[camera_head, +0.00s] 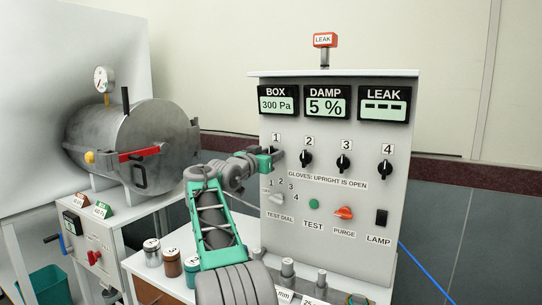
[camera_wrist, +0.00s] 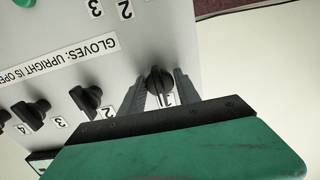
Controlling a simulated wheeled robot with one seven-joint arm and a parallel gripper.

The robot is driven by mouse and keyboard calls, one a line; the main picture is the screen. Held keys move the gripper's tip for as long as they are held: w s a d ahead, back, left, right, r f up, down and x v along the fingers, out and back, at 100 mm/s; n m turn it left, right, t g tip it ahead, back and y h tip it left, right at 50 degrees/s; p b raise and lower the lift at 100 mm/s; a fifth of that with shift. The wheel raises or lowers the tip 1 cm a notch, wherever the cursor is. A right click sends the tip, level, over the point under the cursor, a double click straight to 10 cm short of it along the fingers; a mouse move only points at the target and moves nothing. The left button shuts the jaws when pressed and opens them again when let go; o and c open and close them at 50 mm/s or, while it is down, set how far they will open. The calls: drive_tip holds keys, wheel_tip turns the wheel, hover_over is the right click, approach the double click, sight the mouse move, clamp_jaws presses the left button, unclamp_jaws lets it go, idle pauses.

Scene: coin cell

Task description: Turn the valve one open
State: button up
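Valve one is a black knob under the label 1 (camera_head: 276,137) on the grey panel. In the head view my gripper (camera_head: 272,159) covers most of it. In the wrist view, which is upside down, the valve one knob (camera_wrist: 159,80) sits between my two grey fingers (camera_wrist: 160,86). The fingers straddle it, one on each side, with what look like small gaps. Its ridge runs roughly along the fingers; its exact angle on the panel is hard to tell.
Similar knobs two (camera_head: 306,159), three (camera_head: 343,163) and four (camera_head: 387,169) stand upright to the right. The test dial (camera_head: 277,198) and orange purge knob (camera_head: 344,213) are below. A steel chamber (camera_head: 135,140) stands left. The display reads 300 Pa.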

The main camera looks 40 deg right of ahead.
drive_tip(key=o, duration=0.4)
drive_tip(key=b+v, duration=0.1)
drive_tip(key=v, duration=0.6)
drive_tip(key=shift+a+b, duration=0.35)
drive_tip(key=shift+a, duration=0.05)
drive_tip(key=shift+s, duration=0.15)
